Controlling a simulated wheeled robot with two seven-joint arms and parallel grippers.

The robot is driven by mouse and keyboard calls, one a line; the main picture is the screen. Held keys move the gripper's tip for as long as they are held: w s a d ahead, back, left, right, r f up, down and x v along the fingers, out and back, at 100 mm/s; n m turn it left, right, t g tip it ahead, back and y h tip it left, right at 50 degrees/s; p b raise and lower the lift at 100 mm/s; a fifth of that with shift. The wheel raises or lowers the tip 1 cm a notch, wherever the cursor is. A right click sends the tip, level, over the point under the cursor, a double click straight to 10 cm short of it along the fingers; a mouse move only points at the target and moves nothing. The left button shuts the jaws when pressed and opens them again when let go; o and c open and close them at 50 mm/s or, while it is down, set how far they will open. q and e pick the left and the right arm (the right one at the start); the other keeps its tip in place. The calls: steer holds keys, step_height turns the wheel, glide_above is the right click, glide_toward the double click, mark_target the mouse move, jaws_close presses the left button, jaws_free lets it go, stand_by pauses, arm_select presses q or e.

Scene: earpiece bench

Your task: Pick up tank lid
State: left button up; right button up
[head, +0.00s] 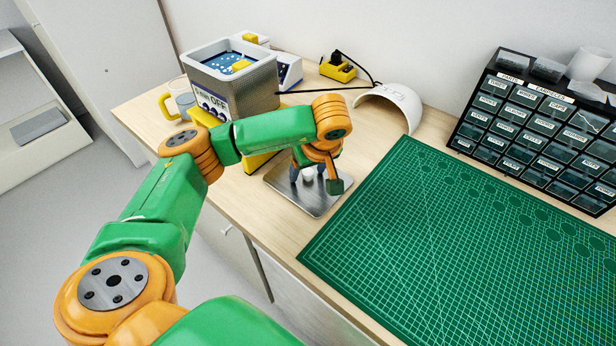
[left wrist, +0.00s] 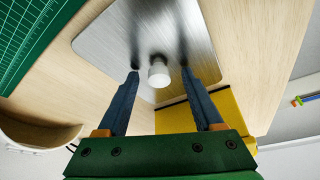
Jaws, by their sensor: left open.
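The tank lid (head: 316,204) is a flat brushed-metal plate with rounded corners and a small white knob. It lies on the wooden bench to the left of the green mat. In the left wrist view the lid (left wrist: 108,42) fills the upper middle, with the knob (left wrist: 158,73) at its centre. My left gripper (head: 308,172) points down over the lid. It is open, with one blue-grey finger on either side of the knob and a gap on both sides; it also shows in the left wrist view (left wrist: 160,72). My right gripper is not in view.
The open metal tank (head: 262,88) stands behind my left arm, with blue contents inside. A white curved shell (head: 398,98) and a yellow socket block (head: 338,70) lie behind. The green mat (head: 470,250) is clear; a drawer cabinet (head: 535,130) stands beyond.

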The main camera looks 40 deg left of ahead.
mark_target(309, 172)
arm_select(q)
steer(key=shift+d, duration=0.1)
jaws_close()
steer(key=shift+r, duration=0.1)
step_height(309, 172, up, 5)
steer(key=shift+w+f+b, duration=0.1)
steer(key=shift+b, duration=0.45)
step_height(309, 172, up, 5)
steer(key=shift+r+p, duration=0.1)
steer(key=shift+p, duration=0.55)
